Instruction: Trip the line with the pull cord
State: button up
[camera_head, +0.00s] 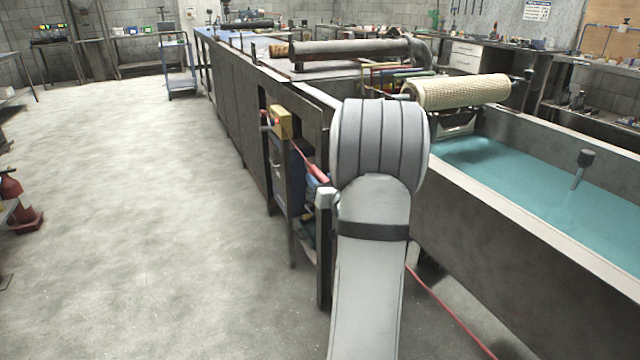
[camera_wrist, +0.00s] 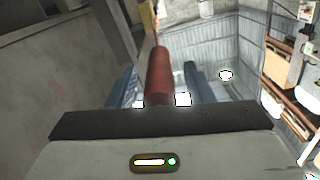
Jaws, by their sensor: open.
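The red pull cord (camera_head: 452,315) runs low along the side of the machine, past my arm, to a yellow switch box (camera_head: 281,122). A thicker red grip (camera_head: 318,172) sits on it near the box. In the wrist view the red grip (camera_wrist: 158,75) lies between the two blue fingers of my gripper (camera_wrist: 159,82), with a visible gap on either side. My gripper is open. The yellow box (camera_wrist: 148,18) shows beyond the grip. In the head view my arm hides most of the gripper.
A long grey tank (camera_head: 520,210) with blue-green liquid stands at right, under a pale mesh-covered roller (camera_head: 460,92). The machine's dark side panels (camera_head: 225,95) run away behind the box.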

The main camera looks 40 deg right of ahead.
jog(key=shift+w, duration=0.1)
grip_shut()
dwell(0.5)
